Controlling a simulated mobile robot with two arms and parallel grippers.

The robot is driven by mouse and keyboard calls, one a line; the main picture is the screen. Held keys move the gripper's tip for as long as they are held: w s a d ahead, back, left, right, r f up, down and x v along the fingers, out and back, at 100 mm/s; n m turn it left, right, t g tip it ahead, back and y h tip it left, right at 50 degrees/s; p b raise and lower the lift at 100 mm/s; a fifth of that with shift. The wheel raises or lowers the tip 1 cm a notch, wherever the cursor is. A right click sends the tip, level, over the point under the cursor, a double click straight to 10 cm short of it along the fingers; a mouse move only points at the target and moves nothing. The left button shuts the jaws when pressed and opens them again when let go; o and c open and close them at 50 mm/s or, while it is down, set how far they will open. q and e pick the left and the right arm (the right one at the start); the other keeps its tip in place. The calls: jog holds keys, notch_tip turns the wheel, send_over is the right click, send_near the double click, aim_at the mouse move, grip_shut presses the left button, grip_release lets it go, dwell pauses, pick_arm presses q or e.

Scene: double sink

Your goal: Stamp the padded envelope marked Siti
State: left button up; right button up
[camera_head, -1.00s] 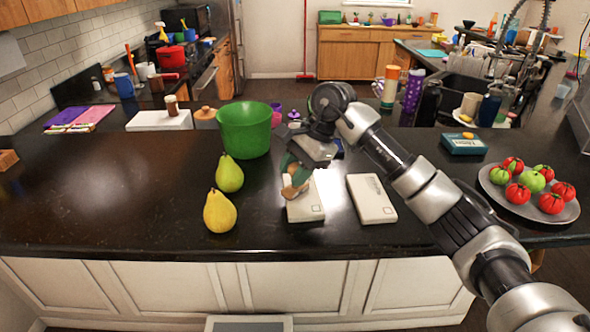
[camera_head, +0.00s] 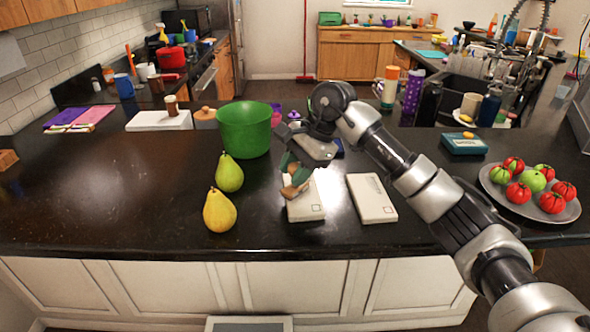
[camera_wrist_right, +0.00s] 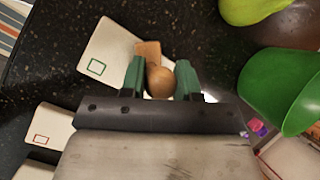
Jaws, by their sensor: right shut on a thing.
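My right gripper (camera_head: 291,172) is shut on a wooden stamp (camera_head: 291,193). In the right wrist view the stamp's round knob (camera_wrist_right: 160,82) sits between the green fingers, with its block beyond. The stamp is over the far left part of a white padded envelope (camera_head: 308,211); I cannot tell whether it touches. That envelope has a green square outline in the wrist view (camera_wrist_right: 97,67). A second white envelope (camera_head: 372,200) lies to its right and has a red outline in the wrist view (camera_wrist_right: 42,138). Names are not readable. My left gripper is not in view.
A green pear (camera_head: 229,174) and a yellow pear (camera_head: 219,212) stand left of the envelopes. A green bowl (camera_head: 243,130) is behind them. A plate (camera_head: 500,198) of tomatoes and a teal box (camera_head: 464,144) are at the right.

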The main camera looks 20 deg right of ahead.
jog(key=shift+s+f, duration=0.1)
jog(key=shift+f, duration=0.05)
dwell(0.3)
jog(key=shift+r+p, duration=0.55)
jog(key=shift+r, duration=0.4)
jog(key=shift+r+p, duration=1.3)
jog(key=shift+r, duration=1.35)
